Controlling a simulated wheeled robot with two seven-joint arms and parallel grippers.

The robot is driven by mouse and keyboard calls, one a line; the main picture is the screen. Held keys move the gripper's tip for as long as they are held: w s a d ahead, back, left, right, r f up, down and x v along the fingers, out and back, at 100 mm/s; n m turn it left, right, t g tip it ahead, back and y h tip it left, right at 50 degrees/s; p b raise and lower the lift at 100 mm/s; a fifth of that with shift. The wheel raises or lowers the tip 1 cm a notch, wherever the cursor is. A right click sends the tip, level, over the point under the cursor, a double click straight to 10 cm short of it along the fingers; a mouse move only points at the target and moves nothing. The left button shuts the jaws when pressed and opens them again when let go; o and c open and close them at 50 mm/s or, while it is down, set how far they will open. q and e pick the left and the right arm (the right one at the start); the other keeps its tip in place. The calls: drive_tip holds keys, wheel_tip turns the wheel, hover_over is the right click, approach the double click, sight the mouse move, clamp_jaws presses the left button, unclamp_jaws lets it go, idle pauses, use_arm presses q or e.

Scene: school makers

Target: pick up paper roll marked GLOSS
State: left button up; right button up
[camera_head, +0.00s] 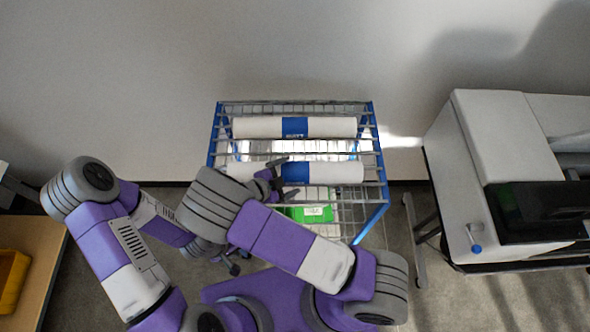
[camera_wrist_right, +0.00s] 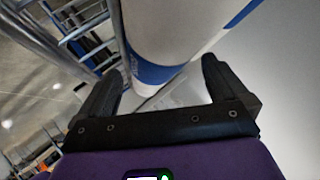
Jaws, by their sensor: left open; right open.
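Two white paper rolls with blue bands lie across the wire rack. The upper roll (camera_head: 258,127) has small white lettering on its band that I cannot read surely. The lower roll (camera_head: 335,173) lies nearer, and its lettering is not legible. My right gripper (camera_head: 278,174) is open at the lower roll, left of its band, and partly covers it. In the right wrist view a white roll (camera_wrist_right: 175,25) with a blue band shows just beyond the open fingers (camera_wrist_right: 161,70); contact cannot be told. My left gripper (camera_head: 234,266) is open and empty, low beside the rack.
The rack (camera_head: 372,150) has a blue frame and wire shelves against the wall. A green-and-white box (camera_head: 312,213) sits lower in it. A large printer (camera_head: 500,130) stands on the right. A table with a yellow bin (camera_head: 12,275) is on the left.

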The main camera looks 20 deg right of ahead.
drive_tip(key=shift+x, duration=1.05)
drive_tip(key=shift+r, duration=0.1)
drive_tip(key=c, duration=1.7)
